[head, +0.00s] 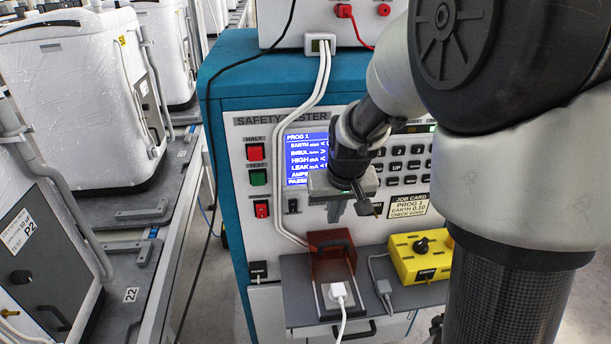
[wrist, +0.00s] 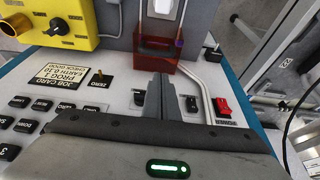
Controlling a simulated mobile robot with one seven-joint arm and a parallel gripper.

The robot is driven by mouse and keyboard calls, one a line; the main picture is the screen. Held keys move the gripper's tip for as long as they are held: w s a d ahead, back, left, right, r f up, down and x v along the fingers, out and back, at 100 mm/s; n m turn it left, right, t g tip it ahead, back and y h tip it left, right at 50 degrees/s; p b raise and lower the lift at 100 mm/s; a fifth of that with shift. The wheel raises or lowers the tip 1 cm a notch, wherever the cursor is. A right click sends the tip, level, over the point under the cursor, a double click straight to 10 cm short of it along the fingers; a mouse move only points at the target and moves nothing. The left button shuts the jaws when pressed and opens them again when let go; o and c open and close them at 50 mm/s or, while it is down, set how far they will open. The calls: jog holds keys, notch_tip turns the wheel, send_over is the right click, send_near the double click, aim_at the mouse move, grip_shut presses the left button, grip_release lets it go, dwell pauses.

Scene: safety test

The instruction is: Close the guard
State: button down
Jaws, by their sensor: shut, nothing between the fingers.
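The guard (head: 332,258) is a translucent red-brown cover with a dark handle bar, standing raised at the back of the small grey shelf, against the tester's front. A white plug (head: 338,290) with its cable sits uncovered in front of it. In the wrist view the guard (wrist: 158,62) shows just beyond my fingertips, with the plug (wrist: 161,7) past it. My gripper (head: 348,212) is shut and empty, pointing down above the guard in front of the panel. Its closed fingers also show in the wrist view (wrist: 159,80). I see no contact with the guard.
A yellow box (head: 419,257) with a black knob stands right of the guard on the shelf (head: 298,290). The tester panel behind has a blue screen (head: 305,160), red and green buttons and a keypad. A white cable runs down left of the guard. Wrapped machines stand on a conveyor at left.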

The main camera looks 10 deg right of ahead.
jog(key=b, duration=0.2)
send_over(329, 249)
notch_tip(329, 249, down, 9)
jog(key=shift+r, duration=0.1)
